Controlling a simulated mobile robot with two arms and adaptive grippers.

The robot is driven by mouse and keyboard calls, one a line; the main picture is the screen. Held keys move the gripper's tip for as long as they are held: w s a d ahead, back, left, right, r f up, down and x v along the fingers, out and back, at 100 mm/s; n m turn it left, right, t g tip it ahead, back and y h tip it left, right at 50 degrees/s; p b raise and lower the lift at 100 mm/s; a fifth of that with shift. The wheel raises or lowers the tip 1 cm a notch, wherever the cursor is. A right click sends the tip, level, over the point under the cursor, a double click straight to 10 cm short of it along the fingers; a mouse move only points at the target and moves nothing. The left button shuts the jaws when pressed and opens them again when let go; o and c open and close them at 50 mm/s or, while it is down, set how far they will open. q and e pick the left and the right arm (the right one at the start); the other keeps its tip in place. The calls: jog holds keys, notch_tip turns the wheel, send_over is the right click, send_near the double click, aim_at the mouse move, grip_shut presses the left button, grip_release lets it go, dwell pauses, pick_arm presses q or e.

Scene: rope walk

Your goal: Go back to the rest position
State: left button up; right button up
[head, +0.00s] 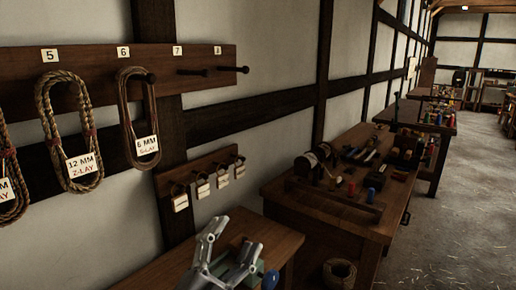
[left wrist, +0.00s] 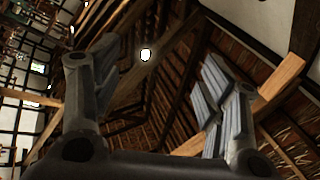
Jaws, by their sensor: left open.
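My left gripper (head: 237,238) is low in the middle of the head view, over a small wooden bench (head: 165,272). Its fingers are spread and nothing is between them. In the left wrist view my left gripper (left wrist: 160,85) also shows with its two fingers wide apart and empty, with roof timbers beyond. My right gripper is in neither view.
Rope coils hang on a wall rack (head: 200,57), including a 12 MM one (head: 50,115) and a 6 MM one (head: 124,110); pegs 7 and 8 are bare. Tags hang on a small board (head: 200,168). A cluttered workbench (head: 325,210) stands right. The floor (head: 460,220) at right is open.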

pick_arm(q)
jog(key=s+a+f+n+g+y, duration=0.3)
jog(key=a+f+n+y, duration=0.35)
jog(key=f, duration=0.45)
jog(key=s+a+f+n+g+y, duration=0.2)
jog(key=a+f+n+g+y, duration=0.35)
jog(key=f, duration=0.45)
jog(key=s+a+f+n+g+h, duration=0.15)
jog(key=s+f+g, duration=0.25)
jog(key=s+f, duration=0.5)
jog(key=s+a+f+n+g+y, duration=0.15)
jog(key=s+f+g, duration=0.25)
jog(key=s, duration=0.8)
notch_tip(320, 180, down, 26)
jog(key=g+h, duration=0.1)
jog(key=g, duration=0.1)
jog(key=s+a+f, duration=0.2)
jog(key=s+f, duration=0.6)
jog(key=s, duration=0.1)
jog(key=s+a+f, duration=0.1)
jog(key=s+f, duration=0.7)
jog(key=shift+s+a+f+m+g, duration=0.15)
jog(key=shift+s+a+m+g, duration=0.2)
jog(key=shift+m, duration=0.05)
